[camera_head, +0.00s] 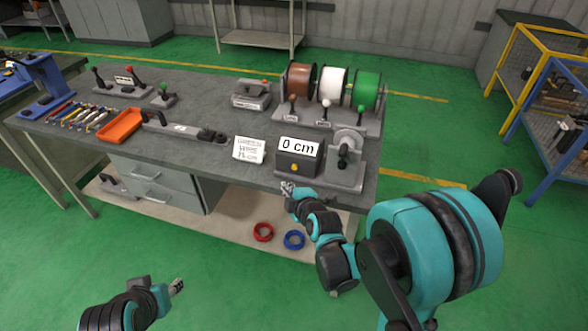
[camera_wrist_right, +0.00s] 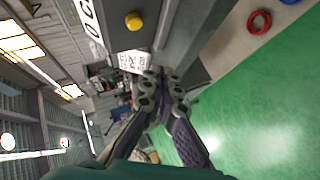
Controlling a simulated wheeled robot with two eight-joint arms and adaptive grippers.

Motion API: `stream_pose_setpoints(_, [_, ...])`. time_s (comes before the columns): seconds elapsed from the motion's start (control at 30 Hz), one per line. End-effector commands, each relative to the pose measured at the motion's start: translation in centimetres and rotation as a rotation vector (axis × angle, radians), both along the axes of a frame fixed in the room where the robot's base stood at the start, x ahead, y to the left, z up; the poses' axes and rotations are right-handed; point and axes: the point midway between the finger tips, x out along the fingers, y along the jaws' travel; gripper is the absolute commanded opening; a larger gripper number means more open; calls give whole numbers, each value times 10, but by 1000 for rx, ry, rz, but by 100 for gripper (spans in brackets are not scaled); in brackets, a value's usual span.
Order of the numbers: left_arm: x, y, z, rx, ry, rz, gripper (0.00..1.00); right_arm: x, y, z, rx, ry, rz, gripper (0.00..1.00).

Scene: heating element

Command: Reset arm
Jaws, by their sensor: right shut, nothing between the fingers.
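My right arm comes in from the right in the head view. Its gripper (camera_head: 288,188) is shut and empty at the front edge of the workbench, just below the grey box with the "0 cm" display (camera_head: 298,154). In the right wrist view the fingers of this gripper (camera_wrist_right: 163,76) are together with nothing between them. My left gripper (camera_head: 178,286) is low at the bottom left, over the green floor and away from the bench. It is too small to tell whether it is open.
The workbench (camera_head: 215,155) carries wire spools (camera_head: 333,85), a crank device (camera_head: 346,160), a paper note (camera_head: 249,150), an orange tray (camera_head: 120,125) and several hand tools. Red (camera_head: 263,232) and blue (camera_head: 294,240) rings lie on the lower shelf. The floor in front is clear.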

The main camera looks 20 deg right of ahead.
Motion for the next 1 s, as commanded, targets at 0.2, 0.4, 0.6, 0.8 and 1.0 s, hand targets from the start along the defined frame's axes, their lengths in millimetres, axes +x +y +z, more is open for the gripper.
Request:
stream_pose_setpoints(0.2, [0,0,0,0,0,0,40,0,0,0,0,0,0,0])
stream_pose_setpoints(0.4, [0,0,0,0,0,0,40,0,0,0,0,0,0,0])
stream_pose_setpoints(0.6, [0,0,0,0,0,0,40,-2,0,3,18,10,-8,0])
stream_pose_setpoints(0.8, [0,0,0,0,0,0,40,-33,5,21,206,120,-104,0])
stream_pose_setpoints(1.0, [0,0,0,0,0,0,40,-94,6,39,489,291,-314,0])
